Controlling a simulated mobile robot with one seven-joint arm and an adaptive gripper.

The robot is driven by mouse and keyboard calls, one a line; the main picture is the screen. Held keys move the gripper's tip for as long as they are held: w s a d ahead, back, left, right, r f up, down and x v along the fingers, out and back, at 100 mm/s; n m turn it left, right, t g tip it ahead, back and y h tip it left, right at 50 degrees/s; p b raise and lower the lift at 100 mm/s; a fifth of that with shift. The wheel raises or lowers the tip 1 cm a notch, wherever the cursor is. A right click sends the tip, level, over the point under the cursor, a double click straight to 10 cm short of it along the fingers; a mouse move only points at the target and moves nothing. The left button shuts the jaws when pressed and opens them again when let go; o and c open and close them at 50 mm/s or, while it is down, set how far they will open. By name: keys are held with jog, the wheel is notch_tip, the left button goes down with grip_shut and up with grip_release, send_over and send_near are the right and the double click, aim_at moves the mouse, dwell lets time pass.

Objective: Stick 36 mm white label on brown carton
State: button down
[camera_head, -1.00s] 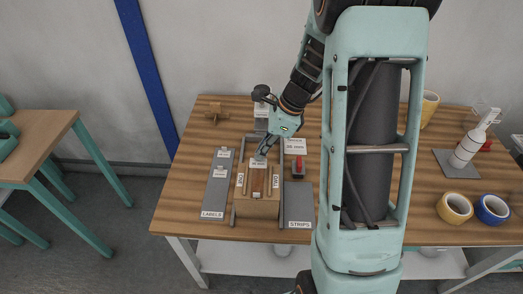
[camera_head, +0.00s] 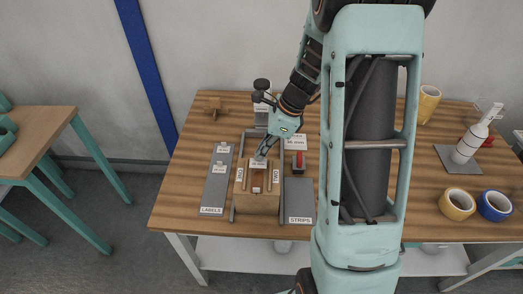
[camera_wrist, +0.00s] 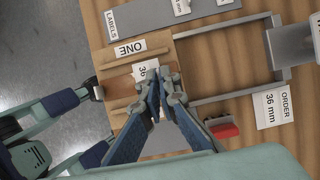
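The white 36 mm label (camera_head: 258,162) is at the far end of the carton's top, under my fingertips. My gripper (camera_head: 261,154) points down there, with its fingers close together. In the wrist view the gripper (camera_wrist: 158,74) covers part of the label (camera_wrist: 142,70), and its tips appear shut on it. The carton (camera_wrist: 115,82) shows to the left. Whether the label lies flat against the carton is hidden.
The grey LABELS board (camera_head: 216,186) left of the carton carries two white labels. The grey STRIPS board (camera_head: 298,200) and a red-topped block (camera_head: 299,160) are to the right. An ORDER card (camera_wrist: 272,106) reads 36 mm. Tape rolls (camera_head: 457,204) and a bottle (camera_head: 468,143) stand far right.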

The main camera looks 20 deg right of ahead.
jog(key=shift+f, duration=0.25)
jog(key=shift+f+b, duration=0.5)
jog(key=shift+f, duration=0.45)
dwell(0.3)
jog(key=c, duration=1.8)
grip_release()
jog(key=shift+c, duration=0.2)
jog(key=shift+r, duration=0.15)
jog(key=shift+r+p, duration=2.9)
jog(key=shift+r, duration=0.55)
